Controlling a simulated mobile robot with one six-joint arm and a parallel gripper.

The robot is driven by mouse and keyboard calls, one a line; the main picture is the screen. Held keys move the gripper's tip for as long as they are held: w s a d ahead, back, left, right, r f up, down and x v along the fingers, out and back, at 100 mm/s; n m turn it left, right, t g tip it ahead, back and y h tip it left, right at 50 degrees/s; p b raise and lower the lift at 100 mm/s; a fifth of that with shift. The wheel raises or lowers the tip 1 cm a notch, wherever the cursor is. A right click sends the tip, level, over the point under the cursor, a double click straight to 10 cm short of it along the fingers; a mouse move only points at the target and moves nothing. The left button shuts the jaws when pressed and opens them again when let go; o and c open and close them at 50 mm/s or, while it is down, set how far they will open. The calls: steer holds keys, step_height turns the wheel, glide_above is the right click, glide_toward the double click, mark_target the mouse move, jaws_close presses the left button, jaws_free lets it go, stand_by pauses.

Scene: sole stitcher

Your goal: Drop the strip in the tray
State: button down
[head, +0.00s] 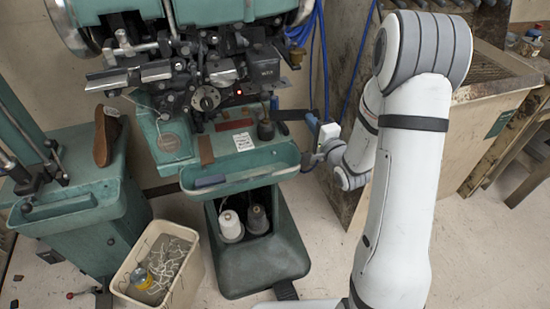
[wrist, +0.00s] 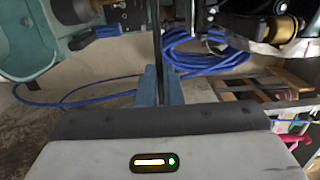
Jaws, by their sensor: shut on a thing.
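A thin dark strip (wrist: 157,35) stands between the two blue fingers of my gripper (wrist: 161,75) in the wrist view. My gripper is shut on it. In the head view my gripper (head: 311,123) is at the right side of the green machine, and the dark strip (head: 290,115) reaches left from it over the machine's table. The green tray (head: 262,173) is the shallow rimmed trough at the front of that table. It lies below and to the left of my gripper. A dark blue-grey bar lies at its left end.
The machine head (head: 205,75) overhangs the table. A brown strip (head: 206,150), a white card (head: 243,141) and a small dark bottle (head: 265,130) lie or stand behind the tray. A bin of scraps (head: 187,282) stands on the floor. Blue hoses (wrist: 190,57) hang behind my gripper.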

steer(key=w+a+f+n+g+y+b, duration=0.1)
steer(key=a+f+b, duration=0.4)
steer(key=b, duration=0.6)
steer(key=w+a+f+n+g+y+b, duration=0.1)
steer(key=w+a+f+n+y+b, duration=0.1)
steer(key=a+f+b, duration=0.3)
step_height(320, 180, down, 5)
steer(key=w+y+b, duration=0.1)
steer(key=b, duration=0.6)
steer(key=shift+w+a+b, duration=0.1)
steer(key=shift+a+b, duration=0.05)
steer(key=shift+b, duration=0.2)
